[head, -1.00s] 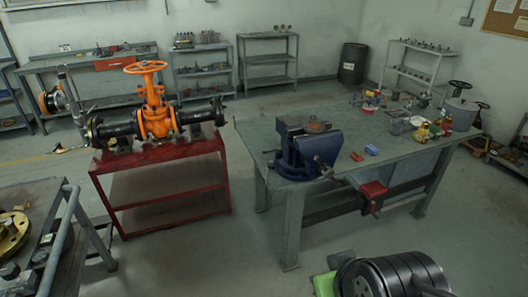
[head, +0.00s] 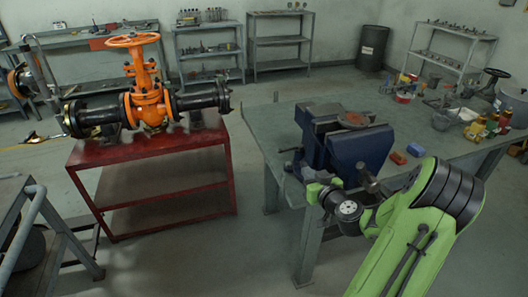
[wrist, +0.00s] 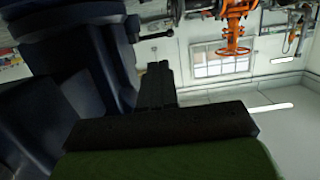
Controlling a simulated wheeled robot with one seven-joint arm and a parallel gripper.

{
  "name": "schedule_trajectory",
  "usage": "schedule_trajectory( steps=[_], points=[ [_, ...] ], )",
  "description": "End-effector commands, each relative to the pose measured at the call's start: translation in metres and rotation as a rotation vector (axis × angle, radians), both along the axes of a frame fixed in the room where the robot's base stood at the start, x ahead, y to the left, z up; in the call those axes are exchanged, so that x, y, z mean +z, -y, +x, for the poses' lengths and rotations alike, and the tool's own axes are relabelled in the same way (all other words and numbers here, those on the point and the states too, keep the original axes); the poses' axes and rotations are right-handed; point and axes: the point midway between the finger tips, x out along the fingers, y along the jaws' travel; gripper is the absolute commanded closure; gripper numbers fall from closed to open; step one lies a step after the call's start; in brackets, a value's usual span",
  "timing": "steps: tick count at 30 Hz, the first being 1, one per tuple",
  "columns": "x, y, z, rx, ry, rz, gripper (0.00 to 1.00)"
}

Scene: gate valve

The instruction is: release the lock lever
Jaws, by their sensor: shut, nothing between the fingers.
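The orange gate valve (head: 150,100) with its round handwheel (head: 132,40) sits in a black flanged pipe on a red stand, at the left of the head view. It also shows upside down at the top of the wrist view (wrist: 235,22). I cannot clearly pick out the lock lever on it. My gripper (wrist: 157,70) is a dark shape in the middle of the wrist view, shut and empty. It is beside the blue vise and well apart from the valve. In the head view its fingers cannot be made out.
The blue vise (head: 345,150) stands on the corner of the grey workbench (head: 270,125), close to my arm. The red stand (head: 150,147) carries the pipe. Bare floor lies between stand and bench. A grey railed cart (head: 30,215) is at lower left.

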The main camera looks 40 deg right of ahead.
Motion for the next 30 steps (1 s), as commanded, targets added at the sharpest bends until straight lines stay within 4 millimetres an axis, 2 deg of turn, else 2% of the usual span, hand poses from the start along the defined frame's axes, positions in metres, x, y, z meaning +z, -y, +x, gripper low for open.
schedule_trajectory(
  steps=[8,12,14,24,30],
  points=[
    [0.001,0.003,-0.002,-0.011,0.006,-0.002,1.0],
    [0.0,0.005,0.005,-0.008,0.005,-0.002,1.0],
    [-0.001,0.007,0.014,-0.006,0.006,-0.002,1.0],
    [-0.016,0.027,0.084,-0.005,0.006,-0.002,1.0],
    [-0.024,0.037,0.118,-0.008,0.005,-0.001,1.0]
  ],
)
